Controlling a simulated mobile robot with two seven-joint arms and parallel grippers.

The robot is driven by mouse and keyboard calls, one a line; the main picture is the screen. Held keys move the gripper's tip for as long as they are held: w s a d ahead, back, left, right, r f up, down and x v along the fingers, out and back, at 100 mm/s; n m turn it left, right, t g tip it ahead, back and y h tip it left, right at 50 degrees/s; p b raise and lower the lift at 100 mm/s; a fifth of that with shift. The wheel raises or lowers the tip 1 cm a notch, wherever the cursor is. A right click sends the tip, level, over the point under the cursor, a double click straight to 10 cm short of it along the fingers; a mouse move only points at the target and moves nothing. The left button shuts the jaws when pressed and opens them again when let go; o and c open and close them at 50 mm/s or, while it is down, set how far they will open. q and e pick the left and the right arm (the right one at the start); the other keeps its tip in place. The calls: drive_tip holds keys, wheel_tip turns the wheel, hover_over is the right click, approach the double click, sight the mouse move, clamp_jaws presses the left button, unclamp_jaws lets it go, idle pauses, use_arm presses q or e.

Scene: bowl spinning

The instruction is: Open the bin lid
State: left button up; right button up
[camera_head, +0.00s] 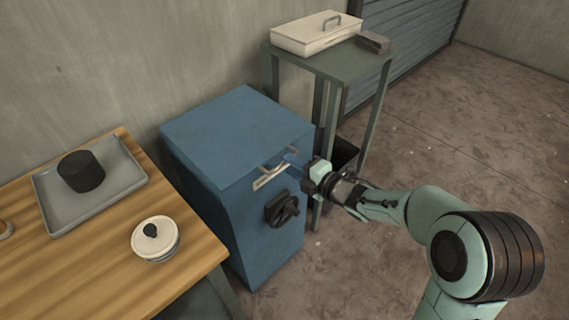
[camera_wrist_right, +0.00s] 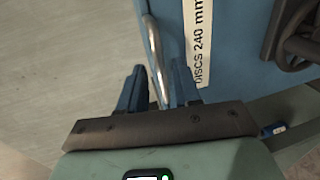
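The blue bin (camera_head: 215,140) stands on the floor right of the wooden table, with its flat top down and no gap visible. Its front has a pale label (camera_head: 270,178) reading "DISCS 240 mm" in the right wrist view (camera_wrist_right: 197,45), and a dark handwheel (camera_head: 283,209). A thin metal bar handle (camera_wrist_right: 153,45) runs beside the label. My right gripper (camera_head: 291,158) is at the upper front of the bin. In the right wrist view its two blue fingers (camera_wrist_right: 158,85) are apart, with the handle bar between them; contact is not clear. My left gripper is not in view.
The wooden table (camera_head: 60,270) at left holds a grey tray (camera_head: 110,190) with a dark cylinder (camera_head: 81,171), and a white lidded bowl (camera_head: 155,243). A stand (camera_head: 345,62) behind the bin carries a cream lidded box (camera_head: 300,38). Floor (camera_head: 480,130) at right is clear.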

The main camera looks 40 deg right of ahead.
drive_tip(key=shift+x, duration=1.75)
clamp_jaws()
